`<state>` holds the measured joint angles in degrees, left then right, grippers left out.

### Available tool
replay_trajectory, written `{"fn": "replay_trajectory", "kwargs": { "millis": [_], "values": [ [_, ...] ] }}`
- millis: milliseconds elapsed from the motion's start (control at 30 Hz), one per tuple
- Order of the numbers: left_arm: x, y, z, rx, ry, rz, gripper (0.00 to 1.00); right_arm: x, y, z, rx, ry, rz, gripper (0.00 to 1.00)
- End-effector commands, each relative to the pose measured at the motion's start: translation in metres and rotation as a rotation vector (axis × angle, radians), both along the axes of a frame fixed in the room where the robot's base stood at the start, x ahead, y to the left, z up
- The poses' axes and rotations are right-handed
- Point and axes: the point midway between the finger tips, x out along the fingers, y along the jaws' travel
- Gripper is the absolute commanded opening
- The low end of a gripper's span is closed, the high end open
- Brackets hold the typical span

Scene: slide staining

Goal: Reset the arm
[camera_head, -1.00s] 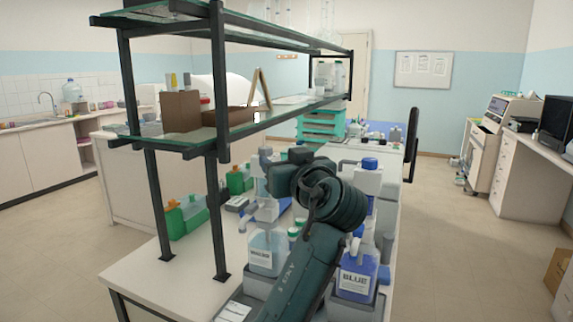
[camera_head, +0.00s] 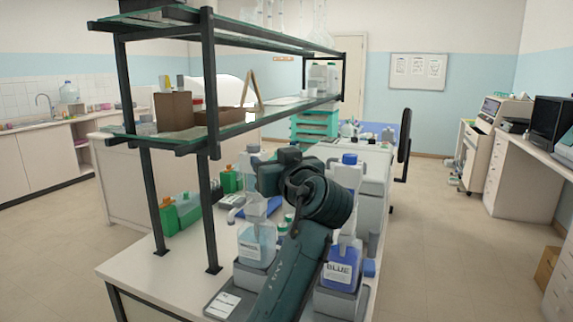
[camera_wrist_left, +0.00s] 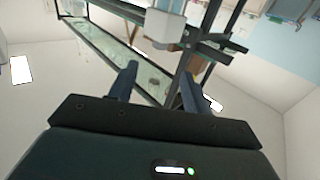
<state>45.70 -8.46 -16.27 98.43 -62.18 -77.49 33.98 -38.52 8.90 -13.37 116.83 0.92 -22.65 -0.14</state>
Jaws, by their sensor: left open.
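My left arm reaches up from the bottom of the head view, and its dark wrist stands between a bottle of clear liquid (camera_head: 256,243) and a bottle labelled BLUE (camera_head: 343,268). My left gripper (camera_wrist_left: 160,88) shows in the left wrist view with its two fingers apart and nothing between them. Beyond the fingers are dark shelf posts and a glass shelf, seen tilted. In the head view the fingertips are hard to make out behind the wrist. My right gripper is not in view.
A rack with glass shelves (camera_head: 240,128) and dark posts stands on the white bench (camera_head: 140,268), close to the left of my arm. A side desk (camera_head: 528,178) stands at the right, with open floor (camera_head: 440,255) between.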

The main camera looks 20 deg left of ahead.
Motion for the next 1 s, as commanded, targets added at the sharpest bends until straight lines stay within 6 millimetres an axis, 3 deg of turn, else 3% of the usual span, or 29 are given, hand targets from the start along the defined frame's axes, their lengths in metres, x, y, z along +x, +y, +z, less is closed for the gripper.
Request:
{"fn": "replay_trajectory", "kwargs": {
  "millis": [133,233,367,467,600,700,800,1000],
  "values": [
    [0.000,0.000,-0.003,-0.001,0.006,-0.002,0.49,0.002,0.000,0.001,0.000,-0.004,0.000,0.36],
    [-0.002,0.003,-0.026,-0.014,0.053,-0.016,0.49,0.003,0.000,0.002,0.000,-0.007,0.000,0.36],
    [-0.013,0.011,-0.097,-0.053,0.204,-0.069,0.49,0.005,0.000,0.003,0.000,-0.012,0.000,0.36],
    [-0.037,0.016,-0.169,-0.098,0.367,-0.135,0.49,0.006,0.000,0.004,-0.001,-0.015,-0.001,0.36],
    [-0.091,0.018,-0.262,-0.158,0.600,-0.249,0.49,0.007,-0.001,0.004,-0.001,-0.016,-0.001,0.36],
    [-0.142,0.015,-0.316,-0.199,0.761,-0.344,0.49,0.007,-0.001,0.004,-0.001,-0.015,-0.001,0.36],
    [-0.194,0.010,-0.355,-0.235,0.902,-0.440,0.49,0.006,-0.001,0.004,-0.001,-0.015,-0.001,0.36],
    [-0.281,-0.003,-0.394,-0.292,1.104,-0.607,0.49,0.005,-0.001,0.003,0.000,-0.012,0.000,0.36]
  ]
}}
